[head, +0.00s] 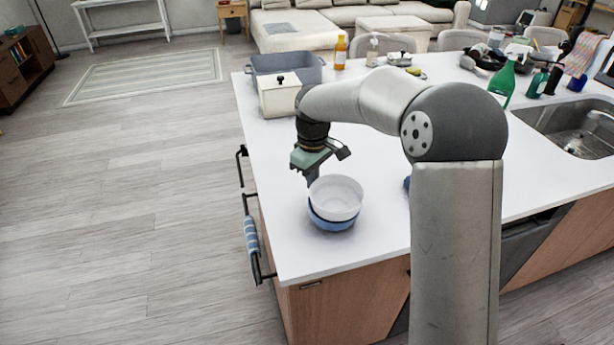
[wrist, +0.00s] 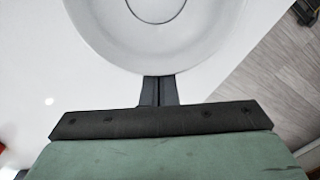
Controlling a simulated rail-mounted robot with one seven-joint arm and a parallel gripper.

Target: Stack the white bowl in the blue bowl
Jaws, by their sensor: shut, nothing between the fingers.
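The white bowl (head: 337,193) sits inside the blue bowl (head: 331,222) near the front left corner of the counter in the head view. Only the lower outer side of the blue bowl shows below the white one. In the wrist view the white bowl (wrist: 160,35) fills the top, and the blue bowl is hidden. My gripper (head: 312,178) is at the bowls' back left rim in the head view. Its fingers (wrist: 158,90) are together and empty, right at the white bowl's rim in the wrist view. I cannot tell whether they touch it.
The white counter (head: 290,235) is clear around the bowls, and its left edge is close. A white box (head: 279,95) and a grey tub (head: 287,67) stand behind. Bottles and a sink (head: 572,125) are at the right. A striped towel (head: 252,237) hangs at the left side.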

